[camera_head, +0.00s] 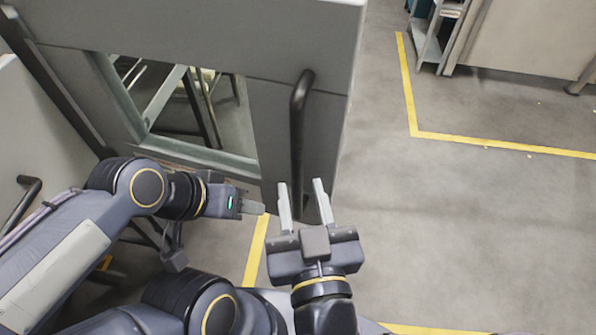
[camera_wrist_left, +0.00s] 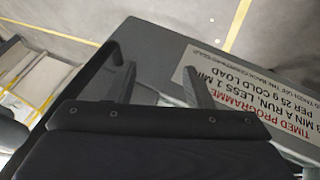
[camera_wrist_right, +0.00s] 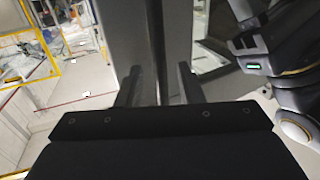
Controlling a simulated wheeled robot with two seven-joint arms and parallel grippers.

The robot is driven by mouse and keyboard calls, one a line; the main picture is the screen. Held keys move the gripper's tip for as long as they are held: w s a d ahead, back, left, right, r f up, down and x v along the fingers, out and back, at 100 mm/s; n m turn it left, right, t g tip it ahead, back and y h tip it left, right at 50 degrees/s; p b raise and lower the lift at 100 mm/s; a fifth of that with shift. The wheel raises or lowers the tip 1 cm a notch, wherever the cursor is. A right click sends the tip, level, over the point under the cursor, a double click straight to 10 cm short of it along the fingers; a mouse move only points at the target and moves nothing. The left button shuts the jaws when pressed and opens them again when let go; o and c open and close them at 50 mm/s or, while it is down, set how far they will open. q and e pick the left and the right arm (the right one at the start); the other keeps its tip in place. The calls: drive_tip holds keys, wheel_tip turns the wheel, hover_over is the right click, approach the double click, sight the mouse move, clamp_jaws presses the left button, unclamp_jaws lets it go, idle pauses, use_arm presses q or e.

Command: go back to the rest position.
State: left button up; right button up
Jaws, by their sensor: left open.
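My left gripper (camera_head: 252,207) is at the lower edge of a grey door (camera_head: 200,55) with a window, its fingers pointing right. The left wrist view shows its fingers (camera_wrist_left: 158,85) spread with nothing clamped between them. My right gripper (camera_head: 303,200) points up the picture, its two fingers apart. They lie on either side of the lower end of the black vertical handle (camera_head: 300,125) on the door. In the right wrist view its fingers (camera_wrist_right: 158,85) are also apart, with a grey upright between or behind them. Whether either gripper touches the door cannot be told.
Another dark handle (camera_head: 25,195) is on a grey panel at the left. A label with red and black text (camera_wrist_left: 250,95) is on a grey surface near my left gripper. Open floor (camera_head: 440,230) with yellow lines lies to the right. A metal shelf (camera_head: 430,40) stands at the back.

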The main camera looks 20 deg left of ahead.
drive_tip(key=v, duration=0.2)
drive_tip(key=shift+s+d, duration=0.15)
drive_tip(key=shift+s, duration=0.1)
drive_tip(key=shift+w, duration=0.1)
